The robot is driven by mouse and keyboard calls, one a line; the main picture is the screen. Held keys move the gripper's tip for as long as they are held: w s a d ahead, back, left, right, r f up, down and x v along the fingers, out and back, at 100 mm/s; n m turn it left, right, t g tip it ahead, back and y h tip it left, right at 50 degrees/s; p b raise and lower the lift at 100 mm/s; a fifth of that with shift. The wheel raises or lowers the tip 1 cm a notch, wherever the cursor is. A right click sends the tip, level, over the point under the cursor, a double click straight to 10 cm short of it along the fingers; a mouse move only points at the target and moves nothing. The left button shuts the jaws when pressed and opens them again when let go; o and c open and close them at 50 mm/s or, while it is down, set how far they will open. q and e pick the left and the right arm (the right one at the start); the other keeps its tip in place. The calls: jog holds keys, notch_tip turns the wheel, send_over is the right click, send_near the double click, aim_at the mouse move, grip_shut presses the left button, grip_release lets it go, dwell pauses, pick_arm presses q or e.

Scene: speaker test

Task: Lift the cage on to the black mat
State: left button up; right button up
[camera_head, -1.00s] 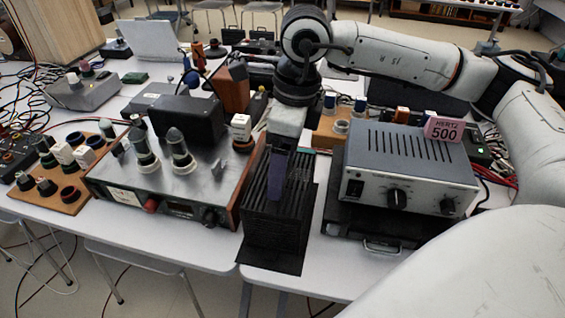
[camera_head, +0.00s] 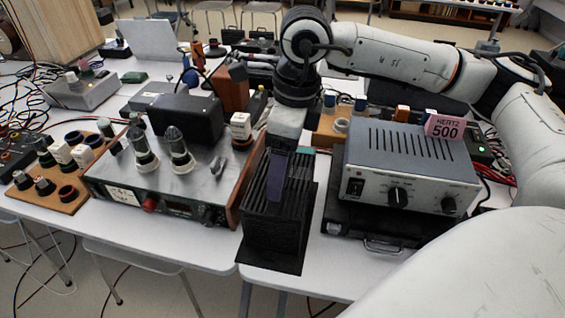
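The cage (camera_head: 287,225) appears to be the black slatted box standing near the table's front edge, between the two large instruments. My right gripper (camera_head: 277,182) points down from above at the top of the cage, with one dark finger visible against the slats. The other finger and any contact are hidden, so I cannot tell whether it grips. A flat black edge shows at the cage's foot; I cannot tell whether it is the mat or part of the cage. My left gripper is not in view.
A silver amplifier with tubes (camera_head: 150,180) stands close on the cage's left. A grey generator (camera_head: 410,165) on a black base, with a pink "HERTZ 500" card (camera_head: 445,127), stands on its right. The white table (camera_head: 345,275) has a narrow bare strip at the front.

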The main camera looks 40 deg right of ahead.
jog(key=o, duration=1.7)
jog(key=shift+o, duration=0.2)
